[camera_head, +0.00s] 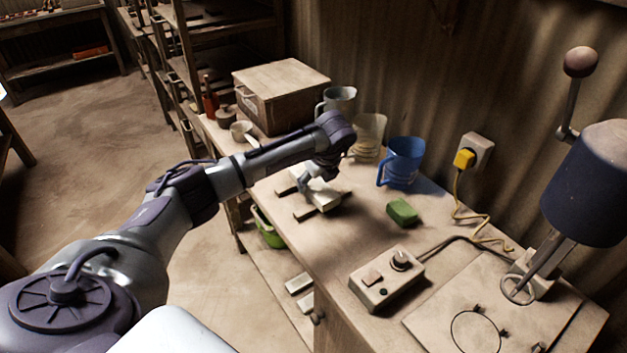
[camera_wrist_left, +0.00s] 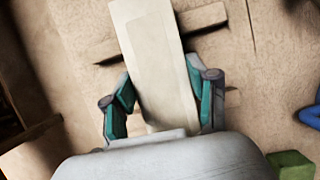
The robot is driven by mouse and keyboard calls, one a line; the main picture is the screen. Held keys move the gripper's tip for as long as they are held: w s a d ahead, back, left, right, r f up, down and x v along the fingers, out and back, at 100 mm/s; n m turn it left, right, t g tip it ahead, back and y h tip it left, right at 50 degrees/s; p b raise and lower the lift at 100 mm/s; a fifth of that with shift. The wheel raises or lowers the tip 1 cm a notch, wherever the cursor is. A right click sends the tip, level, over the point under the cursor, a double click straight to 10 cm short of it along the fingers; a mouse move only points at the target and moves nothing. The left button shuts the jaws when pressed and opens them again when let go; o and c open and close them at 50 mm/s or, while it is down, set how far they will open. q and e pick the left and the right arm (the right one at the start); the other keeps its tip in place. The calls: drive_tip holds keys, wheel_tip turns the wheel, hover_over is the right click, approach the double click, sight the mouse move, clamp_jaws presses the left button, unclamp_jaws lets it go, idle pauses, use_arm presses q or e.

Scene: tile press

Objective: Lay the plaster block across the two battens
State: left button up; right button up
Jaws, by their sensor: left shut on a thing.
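The plaster block (camera_wrist_left: 150,50) is a long pale slab. My left gripper (camera_wrist_left: 160,88) is shut on it, with a green-padded finger on each side. In the head view the gripper (camera_head: 313,187) points down over the bench, and the block (camera_head: 327,196) shows below it. The two battens are wooden strips. One batten (camera_head: 285,189) and the other batten (camera_head: 303,213) stick out to the left of the block. In the wrist view the far batten (camera_wrist_left: 100,49) passes under the block; the near one is mostly hidden. I cannot tell whether the block touches them. My right gripper is not in view.
A green sponge (camera_head: 402,211), a blue jug (camera_head: 402,162) and a control box (camera_head: 386,279) stand to the right on the bench. A wooden box (camera_head: 280,95) and other jugs are behind. The press (camera_head: 590,185) stands at the far right.

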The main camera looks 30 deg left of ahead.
use_arm(q)
drive_tip(key=o, duration=1.4)
drive_tip(key=shift+r+p, duration=0.35)
drive_tip(key=shift+p, duration=0.05)
drive_tip(key=shift+d+r, duration=0.15)
drive_tip(key=shift+r, duration=0.15)
drive_tip(key=b+v, duration=0.2)
drive_tip(key=v, duration=0.9)
drive_tip(key=shift+s, duration=0.1)
